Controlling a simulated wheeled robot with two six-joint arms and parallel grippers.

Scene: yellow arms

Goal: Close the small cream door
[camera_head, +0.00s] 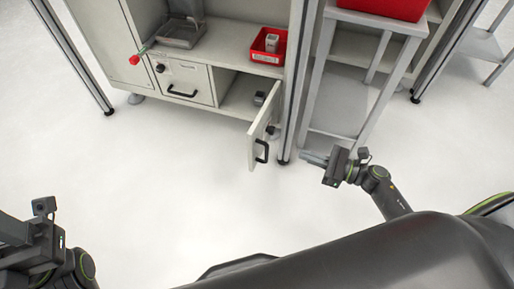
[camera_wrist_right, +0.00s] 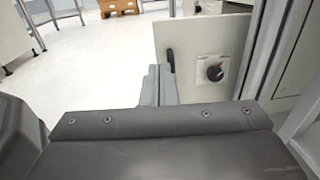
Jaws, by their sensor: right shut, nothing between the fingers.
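The small cream door (camera_head: 260,137) stands open in the head view, swung out from the cabinet, with a black handle (camera_head: 262,151) on its face. In the right wrist view the door (camera_wrist_right: 212,45) shows with a black knob (camera_wrist_right: 215,73) on a white plate, and its handle at the left edge. My right gripper (camera_head: 306,158) is shut and empty, to the right of the door and apart from it in the head view; its fingers also show in the wrist view (camera_wrist_right: 159,84). My left gripper (camera_head: 30,240) is at the lower left; its fingertips are not clear.
The cream cabinet (camera_head: 225,45) holds a closed drawer front (camera_head: 185,82) and a red bin (camera_head: 268,46). Inside the open compartment lies a small grey object (camera_head: 259,98). A metal post (camera_head: 296,80) and a grey shelf rack (camera_head: 345,75) stand right of the door. The floor in front is clear.

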